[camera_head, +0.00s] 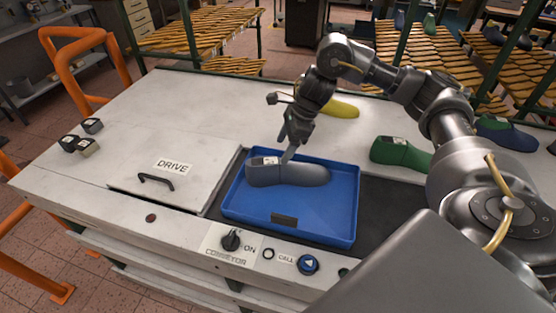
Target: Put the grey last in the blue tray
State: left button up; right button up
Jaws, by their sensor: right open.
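The grey last (305,175) lies on its side lengthwise in the blue tray (335,224), near the tray's back wall, with a white label at its left end. The blue tray sits on a dark recessed surface in the table. My right gripper (287,152) is just above and behind the left part of the grey last, with its fingers pointing down. It is open; whether a finger touches the last I cannot tell. My left gripper is not in view.
A yellow last (341,109) lies behind my right gripper. A green last (398,153) and a blue-green last (506,132) are to the right. Small dark blocks (80,143) stand at the left edge. The white tabletop (190,110) is clear at back left.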

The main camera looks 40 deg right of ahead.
aim_at(289, 164)
jog(key=shift+v, duration=1.55)
